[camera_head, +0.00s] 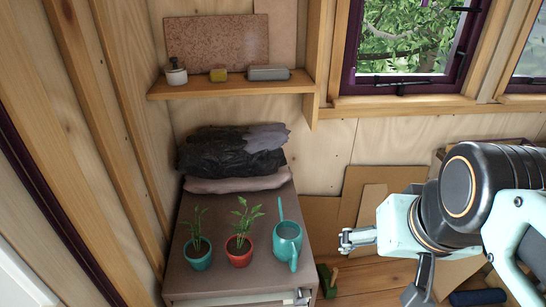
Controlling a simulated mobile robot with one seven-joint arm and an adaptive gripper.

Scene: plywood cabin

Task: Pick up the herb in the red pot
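The herb in the red pot (239,252) stands upright on the top of a brown cabinet (188,284), with green leaves (243,222) rising above the rim. It is between a herb in a teal pot (198,256) on its left and a teal watering can (288,246) on its right. My gripper (352,239) is to the right of the cabinet and the watering can, well apart from the red pot. I see nothing held in it. Its fingers show small and partly hidden, so I cannot tell whether they are open or shut.
Dark folded cloth or sacks (232,155) lie at the back of the cabinet. A wooden shelf (232,88) above holds a small jar, a yellow block and a grey case. The watering can stands between my gripper and the red pot. The cabinet's front strip is clear.

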